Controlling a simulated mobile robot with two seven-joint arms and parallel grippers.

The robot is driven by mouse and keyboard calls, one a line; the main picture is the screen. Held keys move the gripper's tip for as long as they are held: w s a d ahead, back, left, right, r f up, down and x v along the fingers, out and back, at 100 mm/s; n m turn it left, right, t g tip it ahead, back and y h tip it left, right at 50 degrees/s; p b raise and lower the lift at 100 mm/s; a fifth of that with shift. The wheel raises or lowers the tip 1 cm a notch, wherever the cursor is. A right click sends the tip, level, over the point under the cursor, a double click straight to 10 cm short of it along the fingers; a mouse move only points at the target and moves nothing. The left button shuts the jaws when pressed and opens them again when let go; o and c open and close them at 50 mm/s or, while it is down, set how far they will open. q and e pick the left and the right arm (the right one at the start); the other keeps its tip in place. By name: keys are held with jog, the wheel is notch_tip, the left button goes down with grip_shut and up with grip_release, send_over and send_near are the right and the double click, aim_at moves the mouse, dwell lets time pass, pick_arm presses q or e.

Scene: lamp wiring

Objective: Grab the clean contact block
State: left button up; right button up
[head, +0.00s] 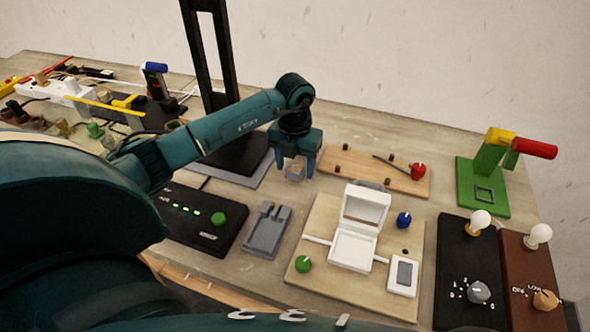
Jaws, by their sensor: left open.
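My left gripper (296,168) hangs pointing down near the middle of the table, behind the grey holder. Its two blue fingers are apart. A small grey-tan block (295,174) shows between the fingertips; I cannot tell whether the fingers touch it or whether it is the clean contact block. A grey holder (262,240) in front of the gripper has small raised grey pieces at its back. My right gripper is not in view.
A wooden board with an open white box (352,247) stands to the right front. A black panel with green lights (190,212) lies to the left. A long board with a red knob (417,171) is right of the gripper. A black stand (238,160) rises behind my left arm.

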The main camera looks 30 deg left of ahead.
pick_arm(q)
jog(key=c, duration=1.1)
jog(key=shift+o, duration=0.2)
jog(key=shift+r, duration=0.1)
